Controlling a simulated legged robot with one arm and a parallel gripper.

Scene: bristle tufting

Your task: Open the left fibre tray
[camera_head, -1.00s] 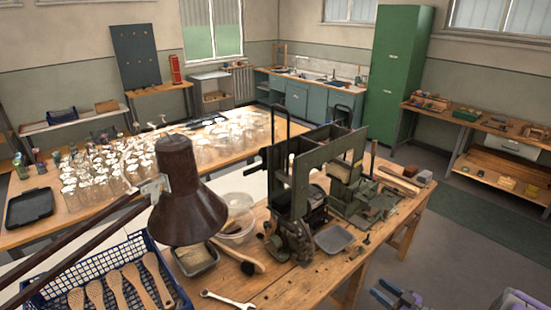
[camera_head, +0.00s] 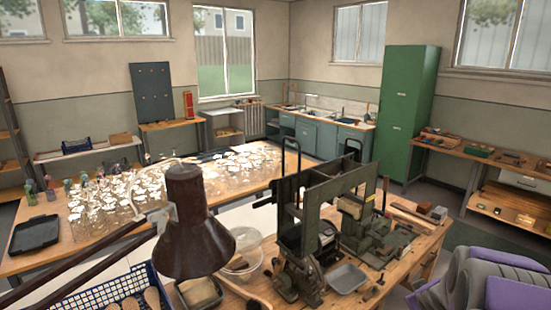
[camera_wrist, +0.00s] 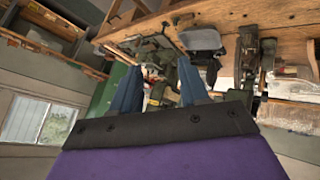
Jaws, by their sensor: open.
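The dark green tufting machine (camera_head: 322,215) stands on the wooden workbench in the head view, with upright plates and a tall handle. A box-like tray part (camera_head: 352,205) sits on its right side; I cannot tell which part is the left fibre tray, nor whether it is open. My gripper (camera_wrist: 160,88) shows in the wrist view as two blue fingers, spread apart with nothing held between them. The machine (camera_wrist: 165,55) lies beyond the fingertips, seen tilted, apart from them as far as I can tell. In the head view my purple and grey arm is at the lower right.
A brown lamp (camera_head: 190,220) hangs over the workbench (camera_head: 395,272), near a blue crate (camera_head: 100,292) of brushes. A small grey pan (camera_head: 347,278) lies before the machine. Many glass jars (camera_head: 110,200) cover the left table. Open floor lies right of the bench.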

